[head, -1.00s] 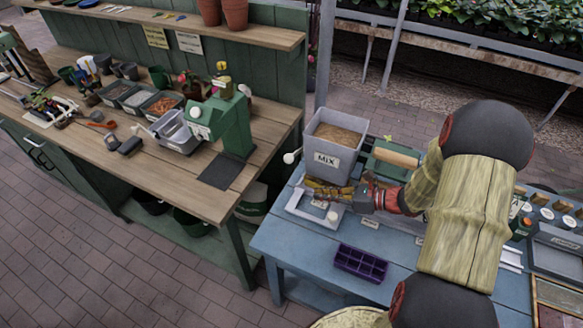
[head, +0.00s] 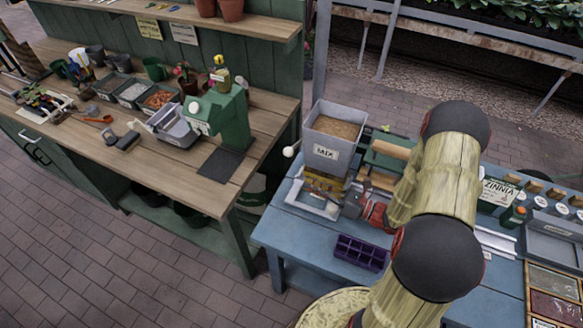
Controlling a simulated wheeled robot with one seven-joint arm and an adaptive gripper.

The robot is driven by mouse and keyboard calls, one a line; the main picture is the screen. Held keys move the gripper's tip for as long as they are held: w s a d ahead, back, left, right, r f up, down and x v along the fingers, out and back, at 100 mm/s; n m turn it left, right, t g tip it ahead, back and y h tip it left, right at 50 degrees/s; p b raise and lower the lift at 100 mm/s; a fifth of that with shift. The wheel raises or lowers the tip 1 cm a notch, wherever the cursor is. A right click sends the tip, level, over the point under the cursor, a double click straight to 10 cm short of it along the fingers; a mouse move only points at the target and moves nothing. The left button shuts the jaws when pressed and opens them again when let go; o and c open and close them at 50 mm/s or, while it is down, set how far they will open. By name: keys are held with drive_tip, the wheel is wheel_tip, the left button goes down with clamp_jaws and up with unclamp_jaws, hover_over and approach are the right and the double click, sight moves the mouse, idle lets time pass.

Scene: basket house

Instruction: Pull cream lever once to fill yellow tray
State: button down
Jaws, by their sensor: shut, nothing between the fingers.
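A grey hopper labelled MIX (head: 324,150), filled with brown mix, stands on the blue bench. A cream ball-ended lever (head: 290,151) sticks out at its left side. My gripper (head: 350,204) is low at the hopper's front right, just right of the yellow tray. Its fingers are small and dark here; they look shut with nothing held. I cannot tell whether they touch the tray. The lever is apart from my gripper, on the hopper's other side.
A purple cell tray (head: 361,253) lies on the blue bench (head: 290,240) in front of my gripper. A green machine (head: 228,118) stands on the wooden bench to the left. Seed boxes and a ZINNIA packet (head: 497,192) are at the right.

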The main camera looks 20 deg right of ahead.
sight(289, 156)
drive_tip(key=w+a+r+b, duration=0.2)
drive_tip(key=w+a+r, duration=0.1)
drive_tip(key=w, duration=0.4)
drive_tip(key=shift+a+r, duration=0.4)
drive_tip(key=shift+a, duration=0.4)
drive_tip(key=shift+w+r, duration=0.1)
drive_tip(key=shift+w, duration=0.05)
drive_tip(key=r+p, duration=0.3)
drive_tip(key=p, duration=0.1)
drive_tip(key=shift+w+d+r, duration=0.3)
drive_tip(key=shift+w+d, duration=0.05)
drive_tip(key=shift+f, duration=0.25)
